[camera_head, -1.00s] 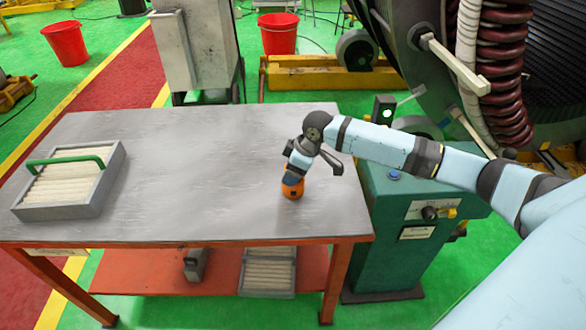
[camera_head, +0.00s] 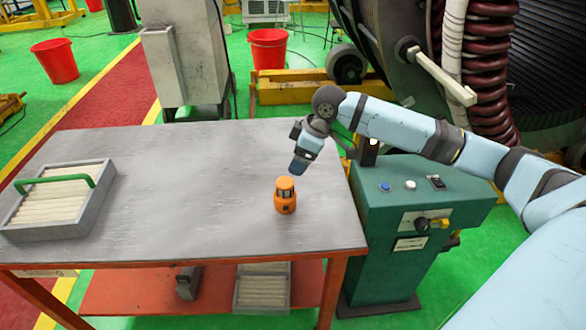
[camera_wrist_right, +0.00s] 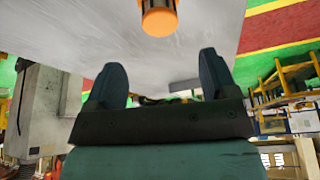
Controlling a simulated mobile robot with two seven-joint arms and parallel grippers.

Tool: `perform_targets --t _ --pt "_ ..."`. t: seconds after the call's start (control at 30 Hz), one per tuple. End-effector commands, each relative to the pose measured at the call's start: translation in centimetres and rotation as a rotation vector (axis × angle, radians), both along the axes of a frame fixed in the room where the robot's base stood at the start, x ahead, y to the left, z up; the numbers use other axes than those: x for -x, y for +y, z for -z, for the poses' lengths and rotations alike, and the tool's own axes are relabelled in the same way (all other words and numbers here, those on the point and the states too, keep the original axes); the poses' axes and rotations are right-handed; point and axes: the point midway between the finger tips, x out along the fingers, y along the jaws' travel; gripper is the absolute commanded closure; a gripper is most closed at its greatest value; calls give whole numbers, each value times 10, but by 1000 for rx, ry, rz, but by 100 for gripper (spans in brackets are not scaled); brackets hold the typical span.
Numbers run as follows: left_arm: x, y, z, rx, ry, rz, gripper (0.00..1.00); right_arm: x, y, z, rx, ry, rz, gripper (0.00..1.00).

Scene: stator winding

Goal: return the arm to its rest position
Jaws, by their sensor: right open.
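My right arm (camera_head: 400,130) comes in from the right in the head view. Its gripper (camera_head: 300,168) hangs above the right part of the table, up and to the right of a small orange object. In the right wrist view the two fingers (camera_wrist_right: 160,82) stand wide apart with nothing between them. The orange object (camera_head: 285,197) stands upright on the table, apart from the gripper. It also shows at the top of the right wrist view (camera_wrist_right: 159,18). My left gripper is in neither view.
The grey table (camera_head: 190,180) is mostly bare. A tray with a green handle (camera_head: 95,215) sits at its left. A green control cabinet (camera_head: 390,250) stands to the right, under my arm. A large machine with a dark red coil (camera_head: 490,70) stands behind. Red buckets (camera_head: 268,48) stand on the floor.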

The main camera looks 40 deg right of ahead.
Motion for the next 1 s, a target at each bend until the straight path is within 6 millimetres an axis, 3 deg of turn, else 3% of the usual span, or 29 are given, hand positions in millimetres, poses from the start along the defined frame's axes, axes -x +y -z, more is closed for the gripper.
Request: perform_targets --t 0.2,0.73,0.87,1.0 --pt "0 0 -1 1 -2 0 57 3 -3 -10 -1 0 0 21" --pt "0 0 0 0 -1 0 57 5 1 -6 -2 2 -4 21" --pt "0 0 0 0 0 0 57 20 29 19 -4 8 -31 21" --pt "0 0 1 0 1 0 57 58 82 63 -15 3 -58 21"
